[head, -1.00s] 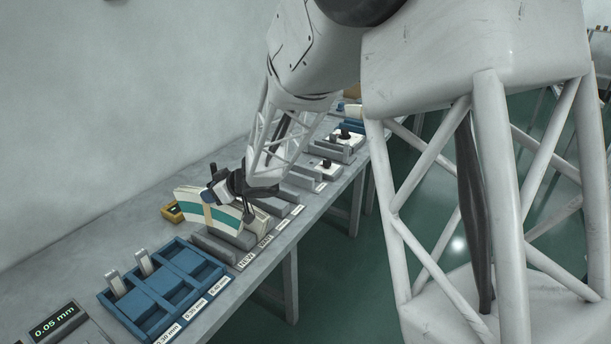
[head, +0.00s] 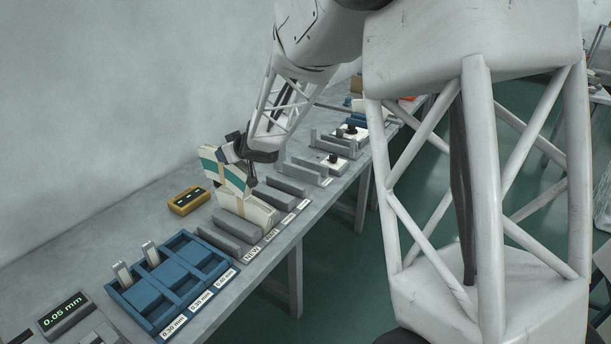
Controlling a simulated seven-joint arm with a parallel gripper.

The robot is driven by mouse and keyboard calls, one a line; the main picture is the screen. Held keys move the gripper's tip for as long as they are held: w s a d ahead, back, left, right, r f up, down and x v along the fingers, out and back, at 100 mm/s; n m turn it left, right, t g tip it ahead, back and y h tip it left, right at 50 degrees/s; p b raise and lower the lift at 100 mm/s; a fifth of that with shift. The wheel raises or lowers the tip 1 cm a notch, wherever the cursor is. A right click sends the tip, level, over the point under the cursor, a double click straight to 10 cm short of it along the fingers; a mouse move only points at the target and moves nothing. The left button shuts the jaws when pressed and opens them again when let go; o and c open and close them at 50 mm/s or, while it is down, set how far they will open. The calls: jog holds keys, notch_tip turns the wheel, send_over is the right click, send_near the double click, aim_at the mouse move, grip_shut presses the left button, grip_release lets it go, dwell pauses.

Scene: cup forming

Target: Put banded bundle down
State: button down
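The banded bundle (head: 211,156) is a cream fan-shaped stack with a teal stripe and a tan band. My gripper (head: 238,152) is shut on it, as far as I can see, and holds it tilted above the bench; the fingertips are partly hidden. Just below stands a second cream bundle (head: 250,208) with a tan band, in a slot between grey blocks. The held bundle's lower end overlaps it in the picture; I cannot tell whether they touch. Grey slotted holders (head: 237,228) run along the bench, with labels, one reading NEW, at the front edge.
A yellow box (head: 188,200) with dark openings stands behind the holders. A blue compartment tray (head: 175,318) with two upright pale strips is nearer. A 0.05 mm display (head: 66,312) sits at lower left. Bare bench (head: 135,215) lies along the wall.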

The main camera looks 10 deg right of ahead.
jog(key=w+d+m+t+h, duration=0.2)
jog(key=w+d+m+h, duration=0.15)
jog(key=d, duration=0.75)
jog(key=w+d+m+t+h, duration=0.15)
jog(key=d+m+h, duration=0.25)
jog(key=d, duration=0.8)
jog(key=shift+w+d+r+n+g+y, duration=0.55)
jog(key=shift+w+d+r+n+y, duration=0.6)
jog(key=shift+w, duration=4.5)
jog(key=w+d+f+n+g+y, duration=0.3)
jog(key=w+d+f+n+y, duration=0.1)
jog(key=w+f+n+y, duration=0.1)
jog(key=shift+w+d+f+n+y, duration=0.3)
jog(key=shift+w+f+n, duration=0.45)
jog(key=shift+w, duration=0.5)
jog(key=shift+a, duration=0.1)
